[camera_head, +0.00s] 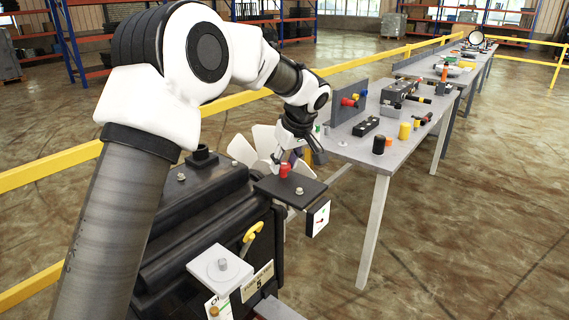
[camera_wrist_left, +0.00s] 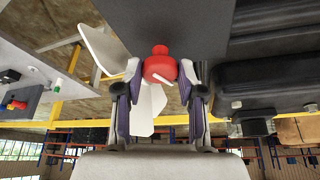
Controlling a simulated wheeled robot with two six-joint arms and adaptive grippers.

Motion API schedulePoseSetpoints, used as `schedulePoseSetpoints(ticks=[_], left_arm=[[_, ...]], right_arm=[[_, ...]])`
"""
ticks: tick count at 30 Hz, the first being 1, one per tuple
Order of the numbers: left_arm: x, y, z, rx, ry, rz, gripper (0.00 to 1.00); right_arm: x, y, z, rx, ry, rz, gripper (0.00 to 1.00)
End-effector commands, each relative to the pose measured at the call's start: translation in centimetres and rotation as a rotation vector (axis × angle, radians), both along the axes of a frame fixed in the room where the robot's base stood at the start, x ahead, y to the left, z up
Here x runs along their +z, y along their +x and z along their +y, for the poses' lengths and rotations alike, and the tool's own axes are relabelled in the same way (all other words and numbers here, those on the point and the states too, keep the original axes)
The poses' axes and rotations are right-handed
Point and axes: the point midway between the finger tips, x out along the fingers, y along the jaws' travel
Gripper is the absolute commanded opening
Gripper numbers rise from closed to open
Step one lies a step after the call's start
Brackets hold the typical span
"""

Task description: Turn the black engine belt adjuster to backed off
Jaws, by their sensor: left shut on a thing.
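The black engine (camera_head: 165,225) fills the lower left of the head view. A dark plate (camera_head: 303,190) juts from its far right corner and carries a red knob (camera_head: 284,170), which appears to be the belt adjuster. A white card (camera_head: 318,218) with a small red pointer hangs at the plate's front edge; its markings are too small to read. My left gripper (camera_head: 296,160) is at the red knob. In the left wrist view the red knob (camera_wrist_left: 160,68), with a white line on it, sits between the fingers, which are shut on it. My right gripper is out of view.
A white fan (camera_head: 262,143) stands just behind the knob. A yellow handle (camera_head: 252,232) and a grey square plate (camera_head: 219,268) are on the engine's near side. A grey table (camera_head: 350,148) with several parts stands to the right. Yellow rails (camera_head: 50,167) run behind.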

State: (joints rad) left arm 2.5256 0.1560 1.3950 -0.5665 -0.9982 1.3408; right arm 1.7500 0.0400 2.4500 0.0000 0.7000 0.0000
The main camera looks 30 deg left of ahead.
Motion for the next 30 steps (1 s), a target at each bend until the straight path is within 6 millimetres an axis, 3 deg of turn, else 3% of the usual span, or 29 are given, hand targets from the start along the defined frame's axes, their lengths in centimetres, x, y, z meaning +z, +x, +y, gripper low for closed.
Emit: schedulePoseSetpoints(ticks=[11,30], left_arm=[[0.0,0.1,-0.1,0.356,-0.001,0.009,0.04],[0.2,0.5,0.0,0.934,0.001,0.006,0.04]], right_arm=[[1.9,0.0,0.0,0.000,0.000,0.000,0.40],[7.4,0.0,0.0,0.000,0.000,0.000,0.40]])
